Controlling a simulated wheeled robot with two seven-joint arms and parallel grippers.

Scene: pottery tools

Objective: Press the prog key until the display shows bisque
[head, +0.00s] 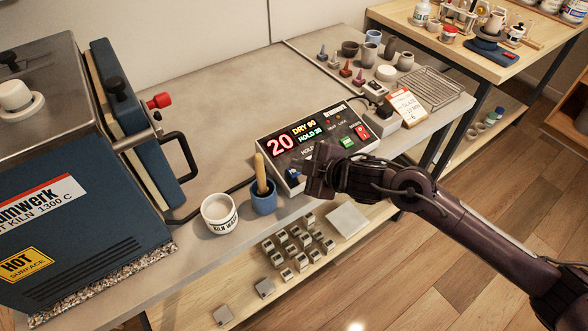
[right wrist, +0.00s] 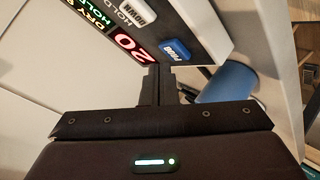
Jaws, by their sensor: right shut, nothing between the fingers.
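The kiln controller (head: 322,121) is a pale box on the bench with a black display (head: 293,137). The display shows a red 20 and the words DRY and HOLD with smaller numbers. The blue prog key (head: 293,174) is at the box's front left corner; it shows with its PROG label in the right wrist view (right wrist: 175,50). My right gripper (head: 313,182) is beside the key at the box's front edge. In the right wrist view its shut, empty fingertips (right wrist: 160,70) are close to the key; I cannot tell whether they touch it. My left gripper is not in view.
A blue cup (head: 263,202) with a wooden-handled tool stands just left of the controller, near my gripper. A white jar (head: 219,213) is beside it. The kiln (head: 75,215) fills the left. Small pots and a wire rack (head: 432,88) are behind.

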